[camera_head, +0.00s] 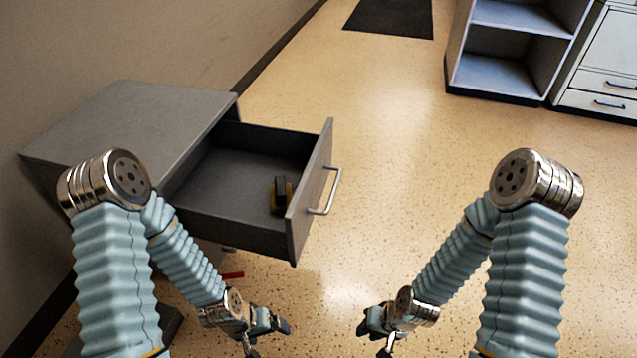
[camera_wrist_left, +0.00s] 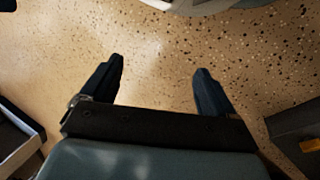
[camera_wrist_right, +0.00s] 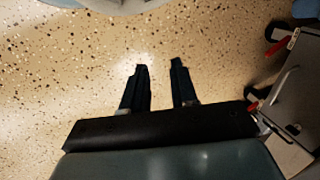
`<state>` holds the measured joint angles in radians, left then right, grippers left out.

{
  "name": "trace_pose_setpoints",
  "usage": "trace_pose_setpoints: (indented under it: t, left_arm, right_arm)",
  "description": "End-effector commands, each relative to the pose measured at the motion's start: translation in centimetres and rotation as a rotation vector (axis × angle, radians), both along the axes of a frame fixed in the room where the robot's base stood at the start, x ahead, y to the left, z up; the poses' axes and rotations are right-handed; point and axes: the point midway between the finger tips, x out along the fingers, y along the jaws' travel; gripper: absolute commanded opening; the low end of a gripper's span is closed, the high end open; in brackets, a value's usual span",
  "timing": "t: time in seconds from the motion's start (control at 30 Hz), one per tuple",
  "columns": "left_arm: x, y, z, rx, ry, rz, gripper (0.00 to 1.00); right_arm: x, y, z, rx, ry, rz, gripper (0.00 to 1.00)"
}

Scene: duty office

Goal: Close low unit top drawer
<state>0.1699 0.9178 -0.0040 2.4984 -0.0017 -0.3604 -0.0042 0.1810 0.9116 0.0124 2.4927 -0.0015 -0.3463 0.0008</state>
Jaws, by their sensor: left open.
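The low grey unit (camera_head: 130,125) stands against the wall at the left of the head view. Its top drawer (camera_head: 245,160) is pulled far out, and its front panel (camera_head: 312,190) with a metal bar handle (camera_head: 331,190) faces right. A small black and yellow object lies inside the drawer (camera_head: 281,196). My left gripper (camera_head: 268,338) is open and empty, below and in front of the drawer, apart from it. It also shows in the left wrist view (camera_wrist_left: 159,70). My right gripper (camera_head: 374,340) is empty, to the right, its fingers parted in the right wrist view (camera_wrist_right: 159,68).
A grey open shelf (camera_head: 510,50) and a white drawer cabinet (camera_head: 605,80) stand at the back right. A dark mat (camera_head: 390,17) lies at the back. The speckled floor (camera_head: 410,150) right of the drawer is clear. The wall (camera_head: 60,45) runs along the left.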

Motion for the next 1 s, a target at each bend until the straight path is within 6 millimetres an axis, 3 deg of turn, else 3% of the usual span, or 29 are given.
trace_pose_setpoints:
  t: [0.07,0.17,0.3,0.4,0.53,0.6,0.7,1.0]
  left_arm:
    - [-0.1,-0.2,1.3,-0.002,0.001,-0.003,0.89]
    - [-0.2,-0.5,3.5,-0.007,0.003,-0.009,0.89]
    - [-0.4,-1.2,6.7,-0.017,0.008,-0.022,0.89]
    - [-0.6,-1.7,8.5,-0.025,0.012,-0.032,0.89]
    - [-0.8,-2.1,9.8,-0.031,0.015,-0.04,0.89]
    - [-0.8,-2.2,10.1,-0.033,0.015,-0.042,0.89]
    - [-0.9,-2.3,10.1,-0.034,0.016,-0.044,0.89]
    - [-0.9,-2.3,9.3,-0.034,0.016,-0.041,0.89]
  right_arm:
    - [1.6,1.0,2.5,0.053,-0.006,-0.026,0.15]
    - [5.3,2.9,8.3,0.177,-0.012,-0.073,0.0]
    - [11.2,3.9,20.3,0.349,-0.041,-0.114,0.0]
    - [13.8,3.3,28.5,0.419,-0.065,-0.11,0.0]
    - [14.9,2.4,36.0,0.453,-0.083,-0.088,0.0]
    - [15.0,2.1,38.2,0.457,-0.087,-0.077,0.0]
    - [15.0,2.2,39.3,0.46,-0.086,-0.068,0.0]
    - [15.8,5.6,36.1,0.462,-0.085,-0.059,0.0]
